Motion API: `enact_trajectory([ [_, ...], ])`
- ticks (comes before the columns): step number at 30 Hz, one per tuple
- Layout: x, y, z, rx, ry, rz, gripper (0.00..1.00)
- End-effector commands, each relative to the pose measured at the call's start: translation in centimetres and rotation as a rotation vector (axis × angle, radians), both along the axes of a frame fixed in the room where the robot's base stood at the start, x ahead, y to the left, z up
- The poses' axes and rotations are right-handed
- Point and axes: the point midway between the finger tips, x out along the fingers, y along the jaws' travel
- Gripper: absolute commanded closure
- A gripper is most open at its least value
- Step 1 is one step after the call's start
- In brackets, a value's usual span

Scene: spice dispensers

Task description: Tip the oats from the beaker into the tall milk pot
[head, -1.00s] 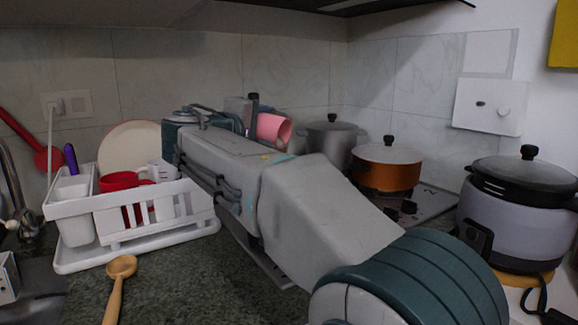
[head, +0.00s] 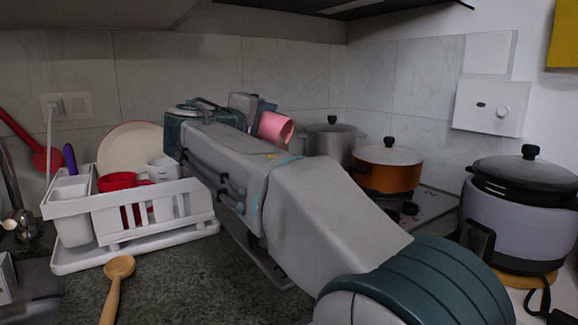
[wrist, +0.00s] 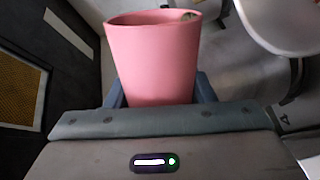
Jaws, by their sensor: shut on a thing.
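The pink beaker (head: 275,127) is tilted, its mouth toward the right, at the far end of my arm in the head view. In the wrist view the beaker (wrist: 155,60) stands between the fingers of my gripper (wrist: 160,92), which is shut on it. A small speckled brown patch, perhaps oats, shows inside its rim at the right. Most of the beaker's inside is hidden.
An orange pot (head: 386,175) with a lid stands on the hob right of the grey pot. A rice cooker (head: 515,220) is at the far right. A white dish rack (head: 150,215) and a wooden spoon (head: 115,285) are at the left. Tiled walls close off the back.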

Motion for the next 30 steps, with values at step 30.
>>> enact_trajectory([
  [30,-0.25,-0.39,0.48,0.1,-0.05,0.001,0.75],
])
